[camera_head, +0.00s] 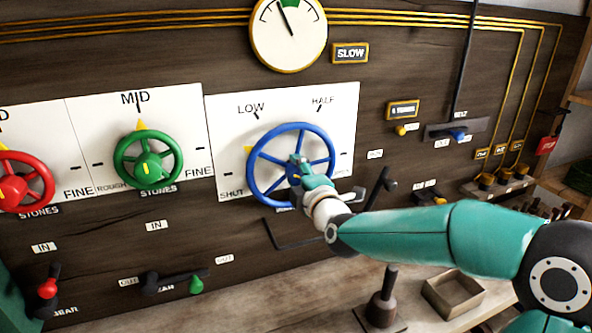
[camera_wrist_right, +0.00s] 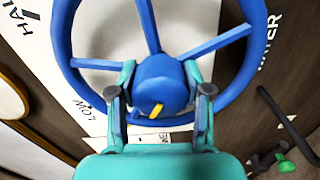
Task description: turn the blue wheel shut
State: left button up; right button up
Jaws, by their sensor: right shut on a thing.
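The blue wheel (camera_head: 253,168) is mounted on a white plate marked SHUT, LOW and HALF. A yellow pointer (camera_head: 248,149) shows at its left rim, between SHUT and LOW. My right gripper (camera_head: 297,168) reaches in from the lower right and covers part of the hub and lower spokes. In the right wrist view my right gripper (camera_wrist_right: 160,92) has its fingers on both sides of the blue hub (camera_wrist_right: 160,78), shut on it. A yellow mark shows on the hub face. My left gripper is not in view.
A green wheel (camera_head: 120,160) and a red wheel (camera_head: 42,190) stand to the left. A gauge (camera_head: 288,30) hangs above. Levers (camera_head: 387,185) and an open wooden box (camera_head: 455,293) lie right and below, near my right arm.

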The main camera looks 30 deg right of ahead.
jog(key=n, duration=0.3)
jog(key=n+p, duration=0.1)
jog(key=shift+a+f, duration=0.15)
jog(key=shift+f, duration=0.1)
jog(key=shift+f+n, duration=0.1)
jog(key=shift+n, duration=1.1)
jog(key=o, duration=0.9)
jog(key=shift+o, duration=1.3)
jog(key=shift+r, duration=0.25)
jog(key=shift+s, duration=0.25)
jog(key=v, duration=1.1)
jog(key=shift+s+f, duration=0.15)
jog(key=shift+s, duration=0.1)
